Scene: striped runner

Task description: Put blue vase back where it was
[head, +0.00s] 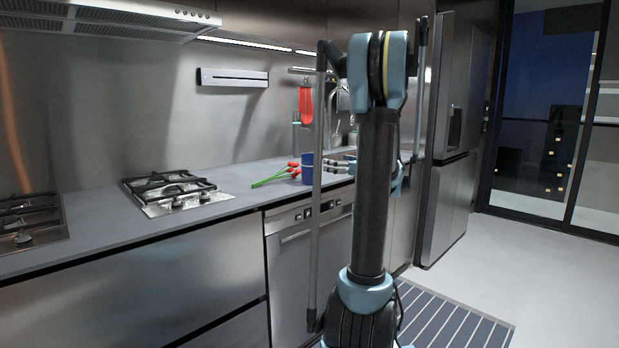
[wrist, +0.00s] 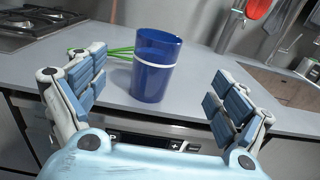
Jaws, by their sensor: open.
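The blue vase (wrist: 152,78) is a tall blue cup shape with a white band, standing upright on the grey counter (wrist: 205,85). It also shows in the head view (head: 308,168), partly hidden by a part of my arm. My gripper (wrist: 150,95) is open in the wrist view, with its fingers spread to the left and right of the vase and nothing held. The vase lies ahead, between the two fingers in the picture; I see no contact.
Green stems with red heads (head: 280,174) lie on the counter just left of the vase. A gas hob (head: 175,190) is further left. A sink (wrist: 275,85) is on the right in the wrist view. The dishwasher front (head: 295,270) is below the counter.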

